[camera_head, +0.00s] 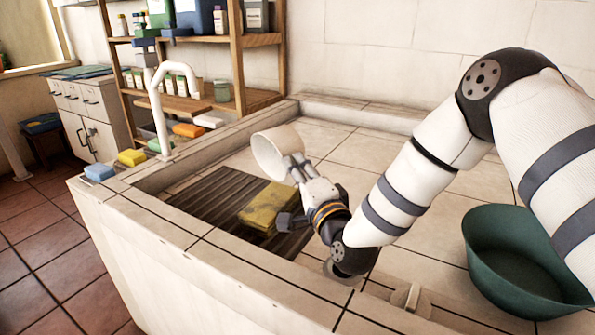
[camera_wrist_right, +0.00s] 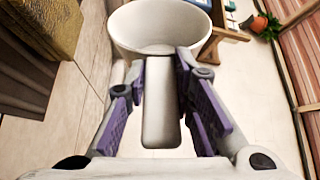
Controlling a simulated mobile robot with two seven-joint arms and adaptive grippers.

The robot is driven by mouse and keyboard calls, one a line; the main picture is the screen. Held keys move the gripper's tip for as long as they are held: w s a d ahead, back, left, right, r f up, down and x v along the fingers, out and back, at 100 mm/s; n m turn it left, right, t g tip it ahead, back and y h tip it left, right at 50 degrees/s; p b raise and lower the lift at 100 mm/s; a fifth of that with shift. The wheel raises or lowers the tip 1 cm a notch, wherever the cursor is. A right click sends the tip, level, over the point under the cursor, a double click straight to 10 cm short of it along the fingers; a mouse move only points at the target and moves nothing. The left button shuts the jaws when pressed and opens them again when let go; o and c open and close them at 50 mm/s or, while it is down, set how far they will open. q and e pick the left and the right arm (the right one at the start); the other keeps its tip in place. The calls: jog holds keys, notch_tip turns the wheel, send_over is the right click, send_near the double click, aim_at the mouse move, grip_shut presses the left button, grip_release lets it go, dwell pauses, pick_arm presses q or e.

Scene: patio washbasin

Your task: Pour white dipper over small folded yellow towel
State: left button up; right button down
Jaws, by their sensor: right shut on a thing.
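My right gripper (camera_head: 302,180) is shut on the handle of the white dipper (camera_head: 277,150). In the right wrist view the dipper's cup (camera_wrist_right: 160,27) is beyond the fingers, and its handle lies between the purple finger pads of my right gripper (camera_wrist_right: 160,95). In the head view the dipper is tilted, above and beyond the towel. The folded yellow towel (camera_head: 262,207) lies on a dark slatted mat in the basin, partly hidden by my gripper. It also shows at the upper left of the right wrist view (camera_wrist_right: 42,38). My left gripper is out of view.
The dark slatted mat (camera_head: 190,204) lies on the tiled basin floor. A green tub (camera_head: 490,250) stands at the right. A white faucet (camera_head: 155,95) and several sponges, including a blue one (camera_head: 99,172), are along the left ledge. Wooden shelves (camera_head: 237,60) stand behind.

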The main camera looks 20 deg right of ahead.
jog(key=shift+r, duration=0.1)
dwell(0.3)
